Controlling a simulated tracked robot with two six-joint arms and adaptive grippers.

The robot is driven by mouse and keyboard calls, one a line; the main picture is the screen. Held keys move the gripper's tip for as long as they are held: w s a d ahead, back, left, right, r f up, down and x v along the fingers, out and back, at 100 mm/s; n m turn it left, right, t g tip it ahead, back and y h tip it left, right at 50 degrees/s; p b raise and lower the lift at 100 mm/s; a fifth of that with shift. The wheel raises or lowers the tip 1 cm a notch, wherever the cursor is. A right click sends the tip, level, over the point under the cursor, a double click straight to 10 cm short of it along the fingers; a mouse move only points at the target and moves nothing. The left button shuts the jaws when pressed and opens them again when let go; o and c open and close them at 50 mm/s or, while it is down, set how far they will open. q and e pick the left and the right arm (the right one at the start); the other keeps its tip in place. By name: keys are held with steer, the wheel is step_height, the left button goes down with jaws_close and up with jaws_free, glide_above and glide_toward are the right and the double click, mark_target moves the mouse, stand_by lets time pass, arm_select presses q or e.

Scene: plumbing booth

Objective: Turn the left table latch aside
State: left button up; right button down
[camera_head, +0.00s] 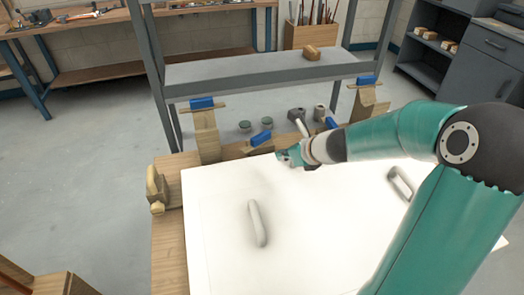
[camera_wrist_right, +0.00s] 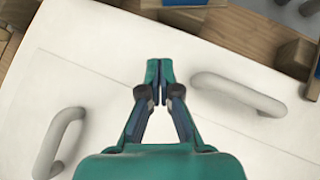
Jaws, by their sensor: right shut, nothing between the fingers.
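A latch with a blue grip (camera_head: 260,138) on a wooden piece sits at the far edge of the white panel (camera_head: 215,215); I take it to be the left table latch. In the right wrist view a wooden piece with blue (camera_wrist_right: 185,3) is cut off by the top edge. My right gripper (camera_head: 284,156) is at the panel's far edge, close to the latch on its near right side. In the wrist view its fingers (camera_wrist_right: 153,68) are together and empty; contact with the latch cannot be told. My left gripper is not seen.
The panel has two pale handles, left (camera_head: 257,222) and right (camera_head: 400,183). Another blue piece (camera_head: 331,122) is farther right. Wooden posts with blue tops stand at left (camera_head: 205,130) and right (camera_head: 368,98). A grey shelf frame (camera_head: 250,72) stands behind.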

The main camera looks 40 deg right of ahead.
mark_target(260, 158)
steer(key=shift+w+f+b, duration=0.35)
steer(key=shift+w+f, duration=0.05)
steer(key=shift+f, duration=0.15)
steer(key=b+x, duration=0.3)
steer(key=x, duration=0.5)
steer(key=shift+f, duration=0.15)
steer(key=w+p, duration=0.1)
steer(key=w, duration=0.2)
steer(key=shift+w+d, duration=0.15)
steer(key=shift+w, duration=0.1)
steer(key=shift+w+p, duration=0.3)
steer(key=shift+w, duration=0.2)
steer(key=shift+d, duration=0.15)
